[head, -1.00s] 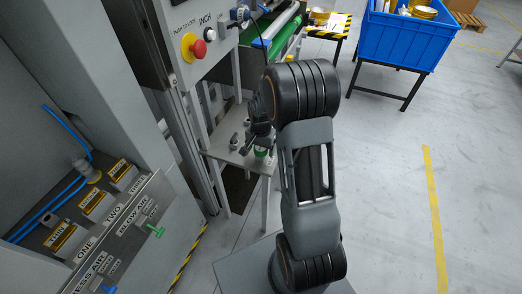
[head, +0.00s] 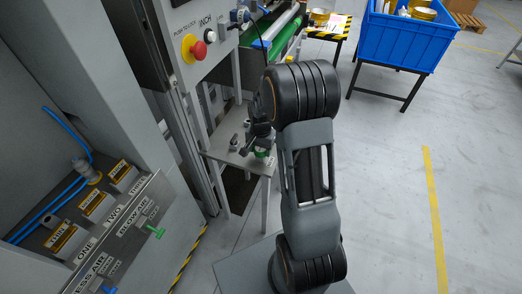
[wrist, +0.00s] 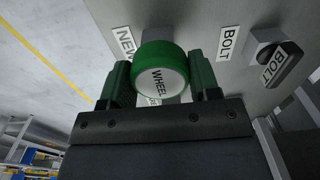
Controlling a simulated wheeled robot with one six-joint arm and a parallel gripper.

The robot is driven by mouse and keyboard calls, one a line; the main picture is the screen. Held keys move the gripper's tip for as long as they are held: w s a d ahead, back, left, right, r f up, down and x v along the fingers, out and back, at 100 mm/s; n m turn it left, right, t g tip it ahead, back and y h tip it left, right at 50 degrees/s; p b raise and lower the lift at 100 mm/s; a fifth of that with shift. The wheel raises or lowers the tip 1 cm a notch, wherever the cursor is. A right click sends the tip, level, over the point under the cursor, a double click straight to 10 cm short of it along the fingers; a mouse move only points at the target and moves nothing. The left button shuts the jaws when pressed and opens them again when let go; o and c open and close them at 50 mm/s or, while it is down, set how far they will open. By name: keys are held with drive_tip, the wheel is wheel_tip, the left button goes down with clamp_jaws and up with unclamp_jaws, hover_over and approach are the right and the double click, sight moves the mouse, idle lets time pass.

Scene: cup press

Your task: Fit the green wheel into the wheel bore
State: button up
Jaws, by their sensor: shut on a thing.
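The green wheel (wrist: 160,68) has a green rim and a pale face marked WHEEL. In the wrist view it sits between the two fingers of my gripper (wrist: 160,82), which is shut on it. I cannot tell whether the wheel touches the stand. I cannot make out the wheel bore in either view.
A dark bolt piece (wrist: 275,55) with BOLT labels is on the plate beside the wheel. A machine panel with a red button (head: 198,49) rises left of my arm. A blue crate (head: 408,35) stands at the back right. Open floor (head: 390,170) lies to the right.

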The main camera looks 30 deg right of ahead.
drive_tip(key=shift+r+p, duration=0.45)
drive_tip(key=shift+r, duration=0.2)
drive_tip(key=shift+r+p, duration=1.5)
drive_tip(key=shift+r, duration=0.4)
